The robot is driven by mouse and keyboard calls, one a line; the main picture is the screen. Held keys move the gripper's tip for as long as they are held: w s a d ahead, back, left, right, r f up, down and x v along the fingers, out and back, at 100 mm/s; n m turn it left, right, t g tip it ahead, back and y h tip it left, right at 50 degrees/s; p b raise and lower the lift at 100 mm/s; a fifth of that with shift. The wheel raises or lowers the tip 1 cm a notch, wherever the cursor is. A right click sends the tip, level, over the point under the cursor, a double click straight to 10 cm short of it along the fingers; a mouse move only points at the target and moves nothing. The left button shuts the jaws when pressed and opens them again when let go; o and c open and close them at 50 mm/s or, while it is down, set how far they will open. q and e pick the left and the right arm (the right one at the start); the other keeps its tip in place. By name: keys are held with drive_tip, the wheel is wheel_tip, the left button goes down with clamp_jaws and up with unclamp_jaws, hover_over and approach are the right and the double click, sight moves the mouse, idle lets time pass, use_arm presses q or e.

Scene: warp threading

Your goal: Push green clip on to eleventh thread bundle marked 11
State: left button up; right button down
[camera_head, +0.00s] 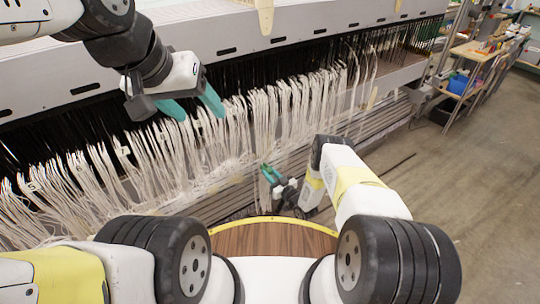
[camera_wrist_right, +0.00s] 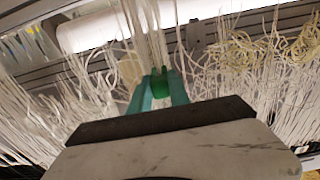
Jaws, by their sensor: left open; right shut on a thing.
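My left gripper (camera_head: 198,108) is open, its teal fingers apart in front of the upper part of the white thread bundles (camera_head: 262,115). My right gripper (camera_head: 268,174) is low, near the bottom ends of the threads, right of centre. In the right wrist view its teal fingers (camera_wrist_right: 159,85) are shut on a green clip (camera_wrist_right: 160,82). A thread bundle (camera_wrist_right: 148,35) runs up from between the fingertips. I cannot tell whether the clip is around this bundle or only against it. Small tags hang among the bundles, but their numbers are too small to read, so bundle 11 cannot be picked out.
A long grey loom beam (camera_head: 230,45) runs above the threads, with dark wires below it. Metal rails (camera_head: 225,205) lie under the thread ends. A wooden bench (camera_head: 475,50) and a blue bin (camera_head: 459,84) stand at the far right. The floor (camera_head: 460,165) at right is clear.

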sight(263, 166)
drive_tip(key=shift+x, duration=2.05)
drive_tip(key=shift+w+a, duration=0.2)
drive_tip(key=shift+w, duration=0.05)
drive_tip(key=shift+w+a, duration=0.15)
drive_tip(key=shift+w, duration=0.1)
idle(0.6)
drive_tip(key=c, duration=0.7)
unclamp_jaws()
drive_tip(key=shift+c, duration=0.2)
drive_tip(key=shift+v, duration=4.5)
